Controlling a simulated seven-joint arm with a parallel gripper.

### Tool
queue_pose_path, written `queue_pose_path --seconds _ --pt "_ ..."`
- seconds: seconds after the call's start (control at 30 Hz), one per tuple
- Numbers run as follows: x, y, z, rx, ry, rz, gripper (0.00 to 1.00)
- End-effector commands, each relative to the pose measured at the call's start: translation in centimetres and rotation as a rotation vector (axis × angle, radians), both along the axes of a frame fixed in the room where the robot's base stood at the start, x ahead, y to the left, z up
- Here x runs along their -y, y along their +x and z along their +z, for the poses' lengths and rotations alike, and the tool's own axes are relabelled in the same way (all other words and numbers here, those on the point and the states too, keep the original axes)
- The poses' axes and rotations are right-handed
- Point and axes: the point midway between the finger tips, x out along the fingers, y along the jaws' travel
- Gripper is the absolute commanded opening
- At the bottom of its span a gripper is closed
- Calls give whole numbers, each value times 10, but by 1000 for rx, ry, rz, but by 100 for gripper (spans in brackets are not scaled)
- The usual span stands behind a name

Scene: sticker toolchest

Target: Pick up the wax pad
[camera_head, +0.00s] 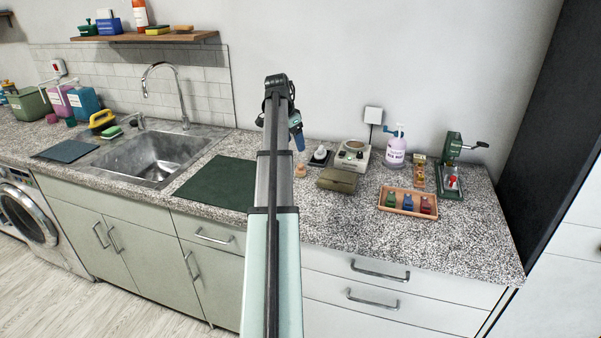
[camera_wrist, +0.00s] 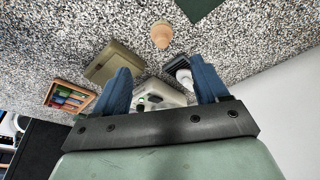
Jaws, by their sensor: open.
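No thing is plainly marked as the wax pad, and I cannot tell for sure which one it is. Pad-like candidates are a flat olive block (camera_head: 338,180) and a small black-based item with a white top (camera_head: 320,157). In the wrist view the olive block (camera_wrist: 108,58) lies left of centre and the black-based item (camera_wrist: 181,69) right of centre. A small tan knob-like piece (camera_head: 300,170) stands near them. My gripper (camera_head: 297,132) is above the counter near the back wall. Its blue fingers (camera_wrist: 163,85) are apart with nothing held between them.
A white device (camera_head: 352,155) stands behind the olive block. To the right are a wooden tray (camera_head: 381,203) of coloured pieces, a pump bottle (camera_head: 394,153) and a green hand-lever press (camera_head: 451,165). A green mat (camera_head: 215,184) lies left, beside the sink (camera_head: 155,158). The front right counter is clear.

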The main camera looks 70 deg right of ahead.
Motion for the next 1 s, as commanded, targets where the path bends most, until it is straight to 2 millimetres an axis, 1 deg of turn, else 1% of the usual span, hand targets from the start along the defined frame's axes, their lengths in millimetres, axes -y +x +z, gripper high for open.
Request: queue_pose_path --seconds 0.2,0.4,0.5,0.77,0.87,1.0 --pt "8 -6 -36 0 2 1 73" --pt "14 -10 -64 -1 2 2 73" --pt "16 -10 -72 0 1 2 73" --pt "19 -11 -80 0 0 2 73" --pt "22 -12 -90 -1 2 3 73" --pt "28 -14 -107 0 1 3 73"
